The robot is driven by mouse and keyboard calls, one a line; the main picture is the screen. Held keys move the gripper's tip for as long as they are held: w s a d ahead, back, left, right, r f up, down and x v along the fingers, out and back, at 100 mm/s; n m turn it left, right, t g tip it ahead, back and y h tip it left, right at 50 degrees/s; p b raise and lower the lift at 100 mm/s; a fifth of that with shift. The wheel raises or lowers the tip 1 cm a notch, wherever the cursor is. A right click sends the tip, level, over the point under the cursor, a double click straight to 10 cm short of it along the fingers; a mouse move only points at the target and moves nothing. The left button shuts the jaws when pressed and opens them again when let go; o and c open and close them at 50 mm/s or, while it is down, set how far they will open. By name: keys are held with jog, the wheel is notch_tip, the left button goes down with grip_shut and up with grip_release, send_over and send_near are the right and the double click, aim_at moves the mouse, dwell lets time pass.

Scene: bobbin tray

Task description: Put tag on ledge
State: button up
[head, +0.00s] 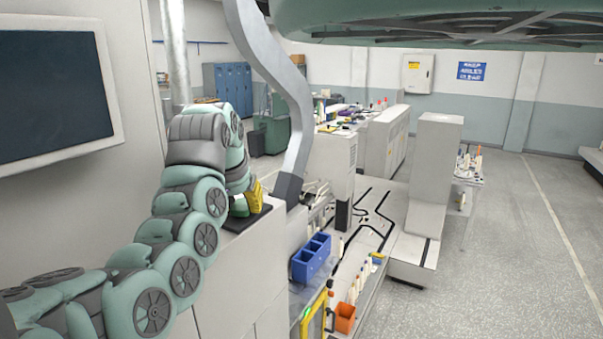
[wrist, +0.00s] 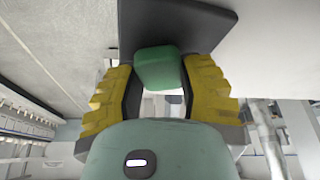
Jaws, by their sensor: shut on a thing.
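The tag appears to be a small green block (wrist: 157,68) with rounded edges in the wrist view. My gripper (wrist: 160,90) has its two yellow fingers on either side of it, shut on it. A flat dark plate (wrist: 180,22) lies just beyond the block. I cannot tell whether the block touches it. In the head view my yellow gripper (head: 255,196) is low over the dark plate (head: 246,220), which lies on a white ledge-like top (head: 225,245). The block is not clearly visible there.
A grey slanted post (head: 290,110) stands close to the right of my gripper. A dark screen (head: 50,85) hangs on the left wall. Blue bins (head: 311,258) and an orange bin (head: 345,318) are lower right. Open floor (head: 500,260) lies farther right.

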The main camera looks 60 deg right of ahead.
jog(key=shift+f, duration=0.15)
jog(key=o, duration=0.8)
jog(key=shift+o, duration=0.2)
